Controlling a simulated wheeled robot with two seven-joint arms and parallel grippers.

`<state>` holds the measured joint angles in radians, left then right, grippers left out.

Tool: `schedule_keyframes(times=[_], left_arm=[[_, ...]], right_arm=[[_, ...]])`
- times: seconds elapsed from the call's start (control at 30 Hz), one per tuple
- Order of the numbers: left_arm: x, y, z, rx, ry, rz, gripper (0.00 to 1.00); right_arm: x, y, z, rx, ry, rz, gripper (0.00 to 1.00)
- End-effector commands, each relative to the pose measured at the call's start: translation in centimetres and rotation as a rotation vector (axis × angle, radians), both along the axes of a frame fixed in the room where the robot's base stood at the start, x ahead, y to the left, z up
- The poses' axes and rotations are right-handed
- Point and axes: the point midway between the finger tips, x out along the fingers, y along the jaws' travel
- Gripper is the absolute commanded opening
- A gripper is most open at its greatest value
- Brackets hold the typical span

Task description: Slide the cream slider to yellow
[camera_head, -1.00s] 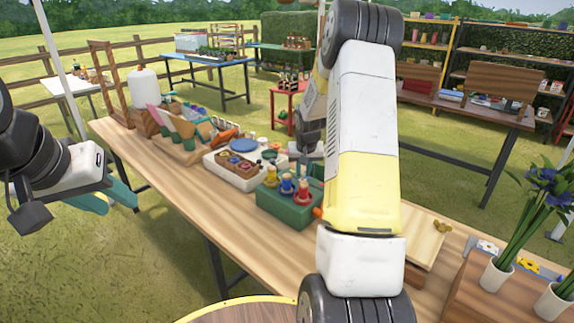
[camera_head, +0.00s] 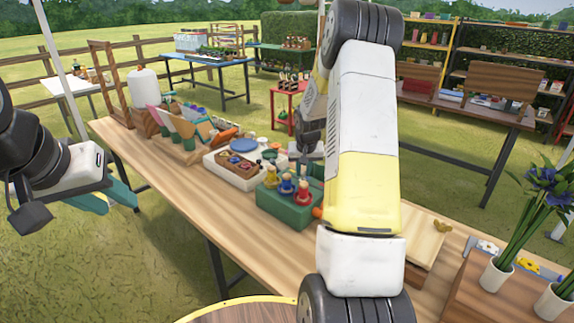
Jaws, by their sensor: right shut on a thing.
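A green box (camera_head: 290,212) with yellow, blue and red peg figures stands on the wooden table. I cannot make out a cream slider; my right arm covers part of this area. My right gripper (camera_head: 308,170) is just behind the green box, partly hidden by its own arm and the pegs. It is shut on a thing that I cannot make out. My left gripper (camera_head: 108,194) hangs at the left, off the table's edge, with its teal fingers apart and empty.
A white tray (camera_head: 222,174) with a blue disc and a brown panel sits left of the green box. Trowels and a white bottle (camera_head: 144,88) stand farther left. A wooden board (camera_head: 424,232) and potted blue flowers (camera_head: 497,275) are at the right. The table's front left is clear.

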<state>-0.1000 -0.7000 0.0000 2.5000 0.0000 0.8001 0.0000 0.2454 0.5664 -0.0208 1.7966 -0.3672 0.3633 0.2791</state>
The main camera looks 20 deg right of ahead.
Motion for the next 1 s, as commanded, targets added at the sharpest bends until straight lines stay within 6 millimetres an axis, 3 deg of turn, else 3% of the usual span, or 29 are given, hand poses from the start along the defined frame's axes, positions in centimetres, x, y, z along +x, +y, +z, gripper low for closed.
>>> schedule_keyframes(times=[0.23,0.6,0.93,0.97,1.0], left_arm=[[0.0,0.0,0.0,0.0,0.0,0.0,0.36],[0.0,0.0,0.0,0.0,0.0,0.0,0.36],[0.0,0.0,0.0,0.0,0.0,0.0,0.36],[0.0,0.0,0.0,0.0,0.0,0.0,0.36],[0.0,0.0,0.0,0.0,0.0,0.0,0.36]], right_arm=[[0.5,0.3,0.0,0.001,-0.002,0.003,0.0],[6.2,3.6,0.0,0.0,-0.002,0.002,0.0],[6.6,3.9,0.1,0.001,-0.005,0.002,0.0],[6.6,3.9,0.1,0.001,-0.005,0.002,0.24],[6.6,3.9,0.1,0.001,-0.005,0.002,0.31]])
